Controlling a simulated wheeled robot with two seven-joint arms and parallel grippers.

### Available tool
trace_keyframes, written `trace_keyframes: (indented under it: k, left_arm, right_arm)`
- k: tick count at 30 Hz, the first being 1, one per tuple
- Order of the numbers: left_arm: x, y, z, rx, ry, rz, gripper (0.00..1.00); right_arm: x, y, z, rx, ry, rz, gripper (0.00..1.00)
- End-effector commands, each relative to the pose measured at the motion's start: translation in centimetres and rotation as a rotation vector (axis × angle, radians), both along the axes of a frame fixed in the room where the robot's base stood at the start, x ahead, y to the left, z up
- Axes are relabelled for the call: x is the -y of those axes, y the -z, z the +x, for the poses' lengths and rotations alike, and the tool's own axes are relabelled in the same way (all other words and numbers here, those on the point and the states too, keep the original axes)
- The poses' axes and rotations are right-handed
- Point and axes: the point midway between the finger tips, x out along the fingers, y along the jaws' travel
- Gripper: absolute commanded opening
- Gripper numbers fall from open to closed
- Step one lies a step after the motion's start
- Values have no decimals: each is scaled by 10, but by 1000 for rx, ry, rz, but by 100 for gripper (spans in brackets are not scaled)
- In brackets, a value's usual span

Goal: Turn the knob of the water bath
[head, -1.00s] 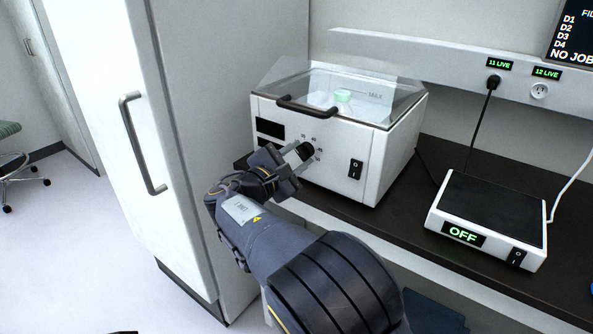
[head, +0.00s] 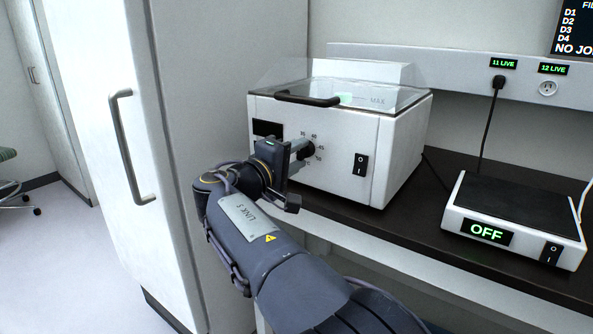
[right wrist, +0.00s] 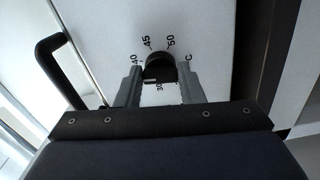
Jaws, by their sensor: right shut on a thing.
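The white water bath (head: 335,173) stands on the dark counter with a clear lid on top. Its black knob (head: 309,149) is on the front panel, ringed by printed numbers. My right gripper (head: 301,152) is at the front panel with its fingers around the knob. In the right wrist view the two grey fingers of the right gripper (right wrist: 160,80) sit on either side of the knob (right wrist: 160,66), shut on it. The numbers 40, 45 and 50 show around it; part of the scale is hidden. My left gripper is not in view.
A rocker switch (head: 360,165) is right of the knob. A tall white cabinet (head: 215,150) stands close on the left. A flat device (head: 515,205) reading OFF sits on the counter (head: 430,225) at right. A wall rail (head: 450,80) carries sockets.

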Motion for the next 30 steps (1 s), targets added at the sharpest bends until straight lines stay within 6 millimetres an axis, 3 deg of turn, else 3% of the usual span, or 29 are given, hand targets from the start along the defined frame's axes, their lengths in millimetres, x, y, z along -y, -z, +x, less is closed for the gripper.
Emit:
trace_keyframes:
  k: [3,12,30]
  left_arm:
    - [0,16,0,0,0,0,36]
    - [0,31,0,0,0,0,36]
    - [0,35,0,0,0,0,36]
  right_arm:
    - [0,6,0,50,1,74,12]
    - [-1,5,0,141,0,201,12]
    - [-1,3,0,176,0,247,12]
